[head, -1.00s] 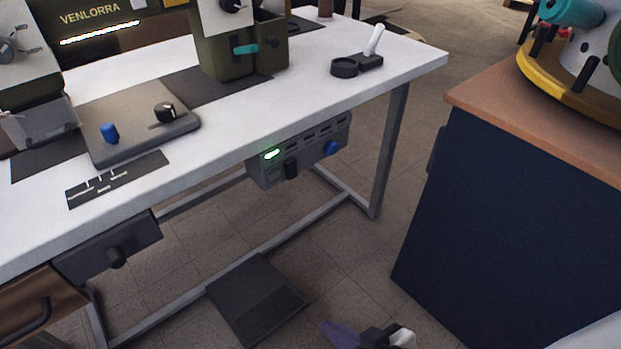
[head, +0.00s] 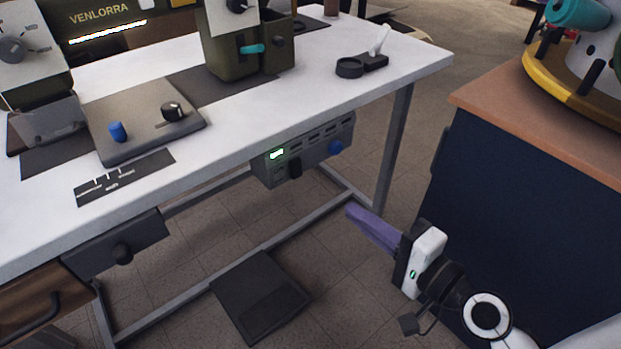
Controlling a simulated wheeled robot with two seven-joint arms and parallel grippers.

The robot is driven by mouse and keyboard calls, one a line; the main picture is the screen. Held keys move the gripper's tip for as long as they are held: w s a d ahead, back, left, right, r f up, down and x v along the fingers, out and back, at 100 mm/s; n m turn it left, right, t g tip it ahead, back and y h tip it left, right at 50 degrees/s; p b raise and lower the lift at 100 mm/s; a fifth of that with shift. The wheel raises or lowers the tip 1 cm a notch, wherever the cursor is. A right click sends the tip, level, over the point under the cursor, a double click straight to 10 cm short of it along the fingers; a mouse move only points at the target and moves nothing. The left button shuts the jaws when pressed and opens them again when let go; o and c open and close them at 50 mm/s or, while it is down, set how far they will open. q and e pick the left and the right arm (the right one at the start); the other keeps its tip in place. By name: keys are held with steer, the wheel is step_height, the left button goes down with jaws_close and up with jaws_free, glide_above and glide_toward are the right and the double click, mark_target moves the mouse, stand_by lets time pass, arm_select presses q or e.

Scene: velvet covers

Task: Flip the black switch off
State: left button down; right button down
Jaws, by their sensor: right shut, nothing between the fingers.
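The black switch (head: 295,167) sits on the front of a grey control box (head: 267,174) mounted under the table's front edge. My right gripper (head: 352,211) has purple fingers that are shut and empty. It points up and left, below and to the right of the box, apart from it. My left gripper is not in view.
The white table (head: 235,130) carries an olive sewing machine (head: 235,50). A table leg (head: 393,150) stands right of the box. A dark blue cabinet (head: 500,190) is close on the right. A pedal (head: 260,297) lies on the floor.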

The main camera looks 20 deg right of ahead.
mark_target(300, 172)
steer(key=x, duration=1.3)
steer(key=shift+w+f+b, duration=0.1)
steer(key=shift+b, duration=0.2)
steer(key=shift+w+a, duration=0.1)
steer(key=shift+w, duration=0.3)
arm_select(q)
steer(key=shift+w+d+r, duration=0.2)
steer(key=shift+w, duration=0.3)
